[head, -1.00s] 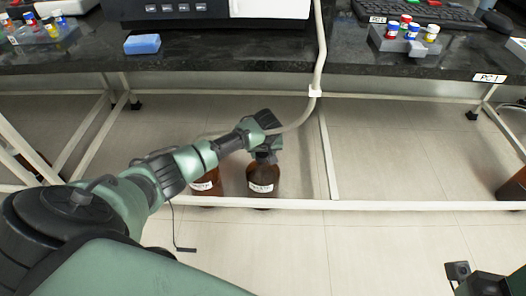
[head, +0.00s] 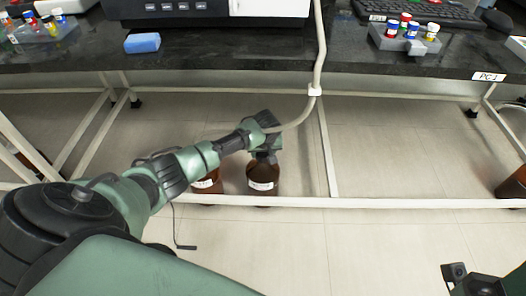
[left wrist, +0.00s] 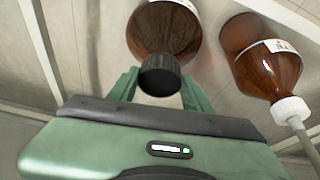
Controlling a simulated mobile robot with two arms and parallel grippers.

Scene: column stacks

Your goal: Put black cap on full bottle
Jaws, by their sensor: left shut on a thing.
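In the left wrist view a black cap (left wrist: 160,75) sits between the fingers of my left gripper (left wrist: 160,90), which is shut on it. The cap is at the neck of a brown glass bottle (left wrist: 165,27); I cannot tell whether it is fully seated. In the head view this bottle (head: 263,178) stands upright on the floor with a white label, my left gripper (head: 265,155) over its top. A second brown bottle (head: 208,183) stands left of it, partly behind my arm. In the wrist view it has a white cap with a tube (left wrist: 291,110). How full either bottle is cannot be told.
A black bench (head: 230,52) with a white frame (head: 400,203) stands over the bottles. A pale tube (head: 318,60) hangs down from it. Another brown bottle (head: 513,184) is at the right edge. Part of my right arm shows at bottom right, its fingers not visible.

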